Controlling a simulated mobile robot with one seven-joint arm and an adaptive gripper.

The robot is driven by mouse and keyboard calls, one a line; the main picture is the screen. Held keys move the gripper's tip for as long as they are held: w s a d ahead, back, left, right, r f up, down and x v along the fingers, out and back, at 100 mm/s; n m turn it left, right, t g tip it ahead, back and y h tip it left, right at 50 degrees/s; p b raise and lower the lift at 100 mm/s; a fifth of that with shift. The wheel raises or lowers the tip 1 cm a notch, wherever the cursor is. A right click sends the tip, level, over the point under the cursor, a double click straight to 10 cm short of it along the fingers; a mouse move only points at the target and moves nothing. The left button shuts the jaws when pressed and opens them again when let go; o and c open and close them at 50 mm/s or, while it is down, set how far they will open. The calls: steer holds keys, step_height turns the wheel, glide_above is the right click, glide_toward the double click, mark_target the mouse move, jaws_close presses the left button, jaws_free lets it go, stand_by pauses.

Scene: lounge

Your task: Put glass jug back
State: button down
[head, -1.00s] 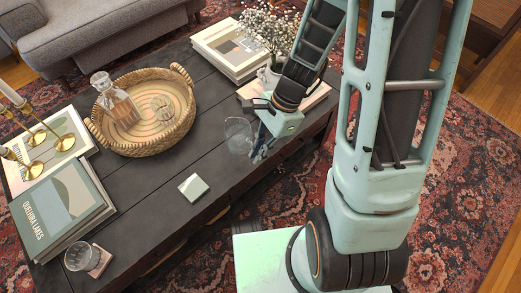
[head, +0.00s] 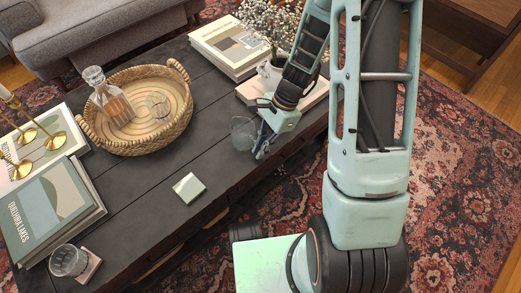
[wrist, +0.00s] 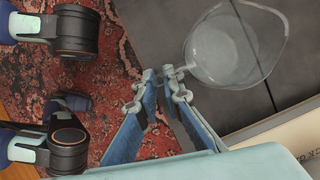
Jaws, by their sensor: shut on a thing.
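The clear glass jug (head: 243,134) is at the near right part of the dark table in the head view. It also shows in the wrist view (wrist: 232,48), seen from above into its wide mouth. My gripper (head: 262,147) is at the jug's right side. In the wrist view my gripper's fingertips (wrist: 166,76) are shut on the jug's side, where its handle seems to be. The jug looks about upright. I cannot tell whether its base touches the table.
A wicker tray (head: 185,118) holds a decanter (head: 113,104) and a glass (head: 158,106). A pale coaster (head: 189,188) lies on clear tabletop. Books (head: 233,46) and a flower pot (head: 268,72) stand behind my gripper. Candlesticks, books and a tumbler (head: 68,261) fill the left end.

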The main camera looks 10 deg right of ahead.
steer(key=c, duration=2.1)
jaws_free()
steer(key=shift+f, duration=0.1)
steer(key=p+v, duration=0.5)
steer(key=v, duration=0.7)
